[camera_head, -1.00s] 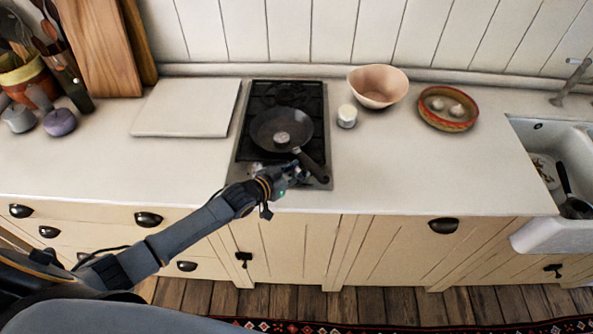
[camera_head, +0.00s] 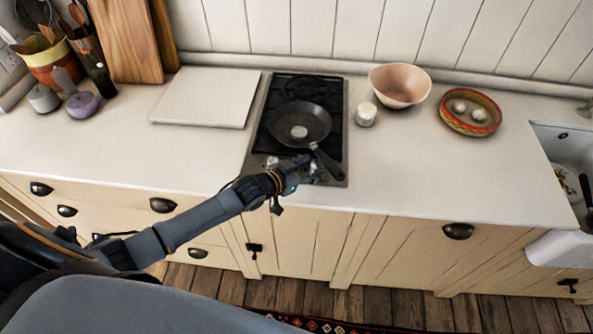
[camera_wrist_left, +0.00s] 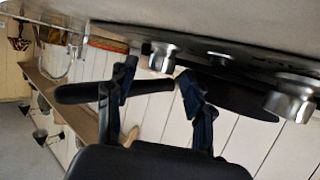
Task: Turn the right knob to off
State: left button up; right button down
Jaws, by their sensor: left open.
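The cooktop (camera_head: 264,142) is set in the counter, with its knobs along the front edge. The right knob (camera_wrist_left: 163,57) is a silver cylinder in the left wrist view, where the picture is upside down. The left knob (camera_wrist_left: 290,97) is also silver, at that view's right edge. My left gripper (camera_head: 299,168) is at the cooktop's front edge and largely covers the right knob in the head view. In the wrist view, my left gripper (camera_wrist_left: 158,85) is open, its fingers to either side of the right knob's line. I cannot tell whether they touch it.
A black frying pan (camera_head: 300,125) sits on the cooktop, its handle (camera_head: 327,164) reaching forward beside my gripper. A white jar (camera_head: 366,114), a pink bowl (camera_head: 400,86) and a patterned bowl (camera_head: 470,112) stand to the right. A pale board (camera_head: 206,97) lies left.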

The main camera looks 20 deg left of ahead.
pick_arm(q)
jog(key=v, duration=1)
jog(key=shift+s+a, duration=0.1)
jog(key=shift+s, duration=0.15)
pick_arm(e)
jog(key=shift+a, duration=0.1)
